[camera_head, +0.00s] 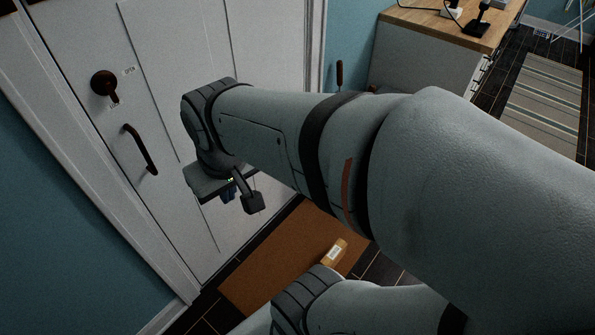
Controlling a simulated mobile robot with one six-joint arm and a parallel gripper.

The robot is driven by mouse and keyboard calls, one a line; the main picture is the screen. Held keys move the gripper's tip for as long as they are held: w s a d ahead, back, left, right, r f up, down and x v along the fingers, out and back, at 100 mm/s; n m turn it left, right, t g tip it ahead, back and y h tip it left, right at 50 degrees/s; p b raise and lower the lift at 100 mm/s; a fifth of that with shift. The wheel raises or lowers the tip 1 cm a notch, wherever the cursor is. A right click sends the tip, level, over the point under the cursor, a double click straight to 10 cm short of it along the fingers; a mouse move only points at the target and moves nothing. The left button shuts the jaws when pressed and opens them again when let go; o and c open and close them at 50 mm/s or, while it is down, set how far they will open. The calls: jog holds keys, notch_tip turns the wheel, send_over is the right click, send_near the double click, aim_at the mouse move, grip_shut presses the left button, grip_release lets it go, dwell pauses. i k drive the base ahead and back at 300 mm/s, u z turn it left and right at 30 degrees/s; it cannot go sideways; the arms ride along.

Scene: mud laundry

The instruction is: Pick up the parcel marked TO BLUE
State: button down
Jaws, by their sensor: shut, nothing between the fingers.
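A small tan parcel (334,253) with a pale label lies on the brown doormat (262,262), near the mat's right side. The writing on the label is too small to read, so I cannot tell whether it says TO BLUE. My gripper (229,194) is in front of the white door, to the upper left of the parcel and apart from it. It is shut and empty, and partly hidden by my own wrist. My arm crosses the middle and right of the view and hides part of the floor near the parcel.
The white door (200,150) has a dark knob (104,84) and a dark pull handle (139,149) on the left. A wood-topped counter (420,18) stands at the upper right.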

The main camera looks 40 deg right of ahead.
aim_at(333, 255)
jog(key=u, duration=0.25)
jog(key=k, duration=0.2)
jog(key=z, duration=3.05)
jog(key=i, duration=0.45)
jog(key=u, duration=1.35)
jog(key=k, duration=0.5)
jog(key=z, duration=0.05)
